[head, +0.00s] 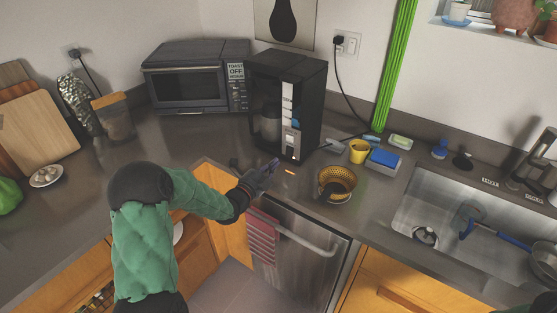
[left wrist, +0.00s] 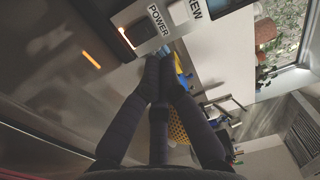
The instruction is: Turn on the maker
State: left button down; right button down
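The coffee maker (head: 313,100) is a tall black machine with a silver strip of controls down its front, standing against the back wall. In the left wrist view its POWER label and switch (left wrist: 138,33) show close up, with an orange glow at the switch's left edge. My left gripper (head: 273,165) is in front of and below the maker's base. In the left wrist view the left gripper's dark fingers (left wrist: 162,68) meet at the tips, just below the POWER switch, with nothing seen between them. Whether they touch the maker cannot be told.
A toaster oven (head: 185,85) stands left of the maker. A yellow perforated basket (head: 338,180), a yellow cup (head: 359,151) and a blue sponge (head: 384,158) sit to its right, before the sink (head: 410,210). A dishwasher (head: 300,262) is under the counter.

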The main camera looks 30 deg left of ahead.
pick_arm(q)
jog(key=s, duration=0.5)
jog(key=shift+s+a+r+p, duration=0.1)
jog(key=shift+a+r+p, duration=0.1)
jog(key=shift+r+p, duration=0.2)
jog(key=shift+f, duration=0.1)
